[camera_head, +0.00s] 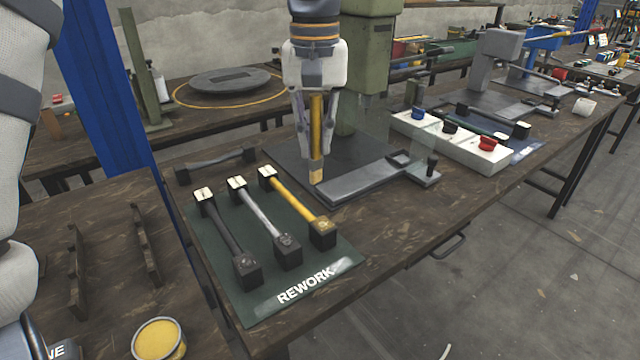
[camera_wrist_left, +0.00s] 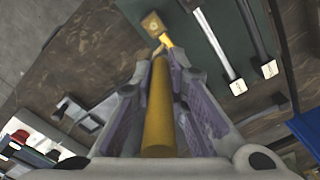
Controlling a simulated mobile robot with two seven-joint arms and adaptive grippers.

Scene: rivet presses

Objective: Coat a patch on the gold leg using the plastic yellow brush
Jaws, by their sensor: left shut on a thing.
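My left gripper (camera_head: 314,150) points down and is shut on the yellow brush (camera_head: 316,112). The brush hangs upright with its tan tip lowest; in the left wrist view its handle (camera_wrist_left: 160,110) runs between the fingers. The gold leg (camera_head: 294,203) lies on the green REWORK mat (camera_head: 262,303), rightmost of three legs, with a black block at its near end and a white-topped one at its far end. In the head view the brush tip shows just above and right of the gold leg, apart from it. The leg shows partly behind the brush in the wrist view (camera_wrist_left: 154,24).
A silver leg (camera_head: 258,216) and a dark leg (camera_head: 226,230) lie left of the gold one. A green press (camera_head: 365,75) with a grey base stands behind the gripper. A tub of yellow stuff (camera_head: 158,339) sits at the front left.

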